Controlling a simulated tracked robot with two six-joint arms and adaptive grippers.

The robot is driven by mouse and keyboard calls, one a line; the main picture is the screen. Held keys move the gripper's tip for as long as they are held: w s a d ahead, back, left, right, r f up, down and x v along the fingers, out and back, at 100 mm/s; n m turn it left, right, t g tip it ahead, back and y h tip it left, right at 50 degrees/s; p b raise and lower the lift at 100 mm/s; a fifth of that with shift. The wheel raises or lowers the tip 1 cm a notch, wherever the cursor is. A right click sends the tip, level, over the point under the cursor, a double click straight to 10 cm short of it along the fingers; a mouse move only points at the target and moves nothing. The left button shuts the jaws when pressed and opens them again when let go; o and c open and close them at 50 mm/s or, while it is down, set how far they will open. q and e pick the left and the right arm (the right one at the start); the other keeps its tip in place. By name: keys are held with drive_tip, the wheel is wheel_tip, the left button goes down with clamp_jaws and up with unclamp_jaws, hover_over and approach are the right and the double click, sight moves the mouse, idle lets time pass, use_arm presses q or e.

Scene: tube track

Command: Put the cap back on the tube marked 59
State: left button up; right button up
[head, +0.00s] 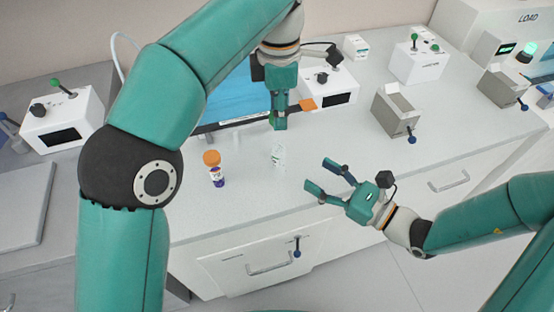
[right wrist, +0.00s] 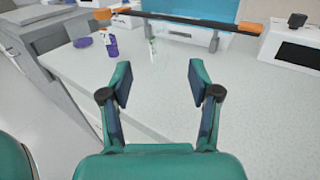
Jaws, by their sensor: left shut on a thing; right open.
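My left gripper (head: 279,122) points down above the bench, shut on a small green thing (head: 271,118) that looks like a cap and is mostly hidden by the fingers. Below it stands a clear tube (head: 279,156) with a white and green label, apart from the gripper; it also shows in the right wrist view (right wrist: 152,46). I cannot read its number. A purple tube (head: 216,174) with an orange cap (head: 211,157) stands to the left. My right gripper (head: 324,178) is open and empty over the bench's front, right of the clear tube.
A purple disc (right wrist: 83,42) lies near the purple tube in the right wrist view. A blue screen (head: 238,98) stands behind, with white control boxes (head: 60,122) around. A grey block (head: 395,110) with a blue-knobbed lever sits to the right. The bench (head: 330,145) between is clear.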

sight(284, 155)
drive_tip(key=shift+w+a, duration=0.1)
drive_tip(key=x, duration=1.1)
drive_tip(key=shift+w+a, duration=0.2)
drive_tip(key=shift+a, duration=0.1)
drive_tip(key=shift+c, duration=0.2)
clamp_jaws()
